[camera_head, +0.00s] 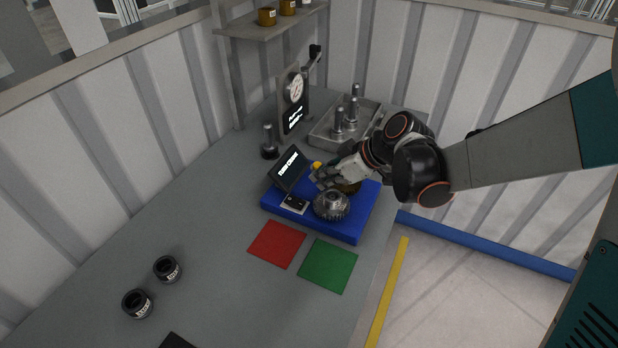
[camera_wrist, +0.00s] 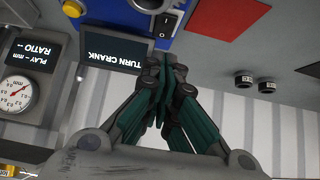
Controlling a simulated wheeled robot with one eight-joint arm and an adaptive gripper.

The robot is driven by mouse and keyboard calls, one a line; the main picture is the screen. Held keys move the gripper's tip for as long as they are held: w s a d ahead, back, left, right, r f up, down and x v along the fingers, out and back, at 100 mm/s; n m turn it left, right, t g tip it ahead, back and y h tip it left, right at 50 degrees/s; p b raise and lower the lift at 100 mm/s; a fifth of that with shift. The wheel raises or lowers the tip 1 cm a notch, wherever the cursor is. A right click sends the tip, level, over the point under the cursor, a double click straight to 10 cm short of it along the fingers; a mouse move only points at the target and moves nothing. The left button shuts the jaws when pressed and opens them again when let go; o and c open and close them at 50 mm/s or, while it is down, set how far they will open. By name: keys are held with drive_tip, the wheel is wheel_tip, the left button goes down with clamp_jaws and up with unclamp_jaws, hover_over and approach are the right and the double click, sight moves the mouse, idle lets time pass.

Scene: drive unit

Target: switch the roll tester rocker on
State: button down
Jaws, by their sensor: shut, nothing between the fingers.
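The roll tester has a blue base (camera_head: 345,228) on the bench, with a metal gear (camera_head: 332,206) on top. Its rocker (camera_head: 295,203) is a small black switch on a pale plate at the left of the base; it also shows in the wrist view as a black rocker (camera_wrist: 165,24) with white marks. I cannot tell which side is pressed. The tilted display (camera_wrist: 118,53) reads "TURN CRANK". My gripper (camera_wrist: 163,62) is shut and empty, its tips just short of the rocker in the wrist view; contact is not visible. In the head view my gripper (camera_head: 325,176) is over the tester.
A dial gauge (camera_head: 295,90) stands behind the tester, beside a metal tray (camera_head: 350,122) with upright shafts. A red mat (camera_head: 277,243) and a green mat (camera_head: 328,266) lie in front. Two black rings (camera_head: 138,303) sit at the front left. The bench between is clear.

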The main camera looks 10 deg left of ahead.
drive_tip(key=shift+v, duration=1.1)
drive_tip(key=shift+d+f, duration=0.1)
drive_tip(key=shift+d, duration=0.15)
drive_tip(key=s+d+r+m+t+h+b, duration=0.1)
drive_tip(key=s+d+r+m+t+h, duration=0.1)
drive_tip(key=s+d+m, duration=0.5)
drive_tip(key=s+d+r+m+t+h+b, duration=0.2)
drive_tip(key=s+d+r+m+h, duration=0.2)
drive_tip(key=s+d, duration=0.8)
drive_tip(key=d+m+h, duration=0.2)
drive_tip(key=m, duration=0.1)
drive_tip(key=shift+d, duration=0.25)
